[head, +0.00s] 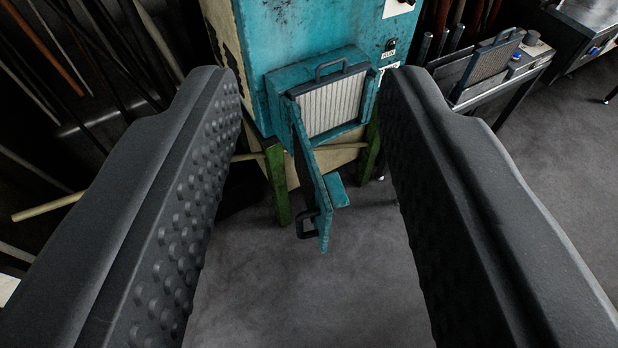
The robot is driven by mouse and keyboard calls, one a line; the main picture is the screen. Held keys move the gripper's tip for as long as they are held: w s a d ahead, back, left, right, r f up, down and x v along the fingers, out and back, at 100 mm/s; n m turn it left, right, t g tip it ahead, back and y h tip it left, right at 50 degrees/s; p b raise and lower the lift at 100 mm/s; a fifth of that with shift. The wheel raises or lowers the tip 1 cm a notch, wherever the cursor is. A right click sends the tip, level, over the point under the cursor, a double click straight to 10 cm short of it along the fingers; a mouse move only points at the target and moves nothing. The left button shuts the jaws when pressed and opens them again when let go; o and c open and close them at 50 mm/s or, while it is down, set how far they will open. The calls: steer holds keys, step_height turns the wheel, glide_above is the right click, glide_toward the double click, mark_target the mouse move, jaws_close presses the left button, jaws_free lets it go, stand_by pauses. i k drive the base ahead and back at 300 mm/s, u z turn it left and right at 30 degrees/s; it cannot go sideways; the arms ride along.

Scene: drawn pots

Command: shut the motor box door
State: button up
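The motor box (285,82) is a teal box on the front of a tall teal cabinet (295,30). A pale ribbed filter panel (332,104) with a dark handle on top sits in its opening. The teal door (312,185) stands open, swung out from the box's left side toward me. A dark handle (306,224) is on its left face near the free end, and a small teal block juts from its right side. My gripper (308,85) is open and empty. Its two dark fingers stand wide apart, with the box and door seen between them, apparently beyond the fingers.
Green legs (278,185) carry the cabinet. Rods and pipes (75,60) lean in a dark rack at left. A metal bench (490,75) with another ribbed panel stands at right. Grey floor (310,290) is clear in front of the door.

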mark_target(323, 194)
steer(key=z, duration=2.1)
steer(key=k, duration=0.95)
steer(key=u, duration=1.6)
steer(key=i, duration=0.55)
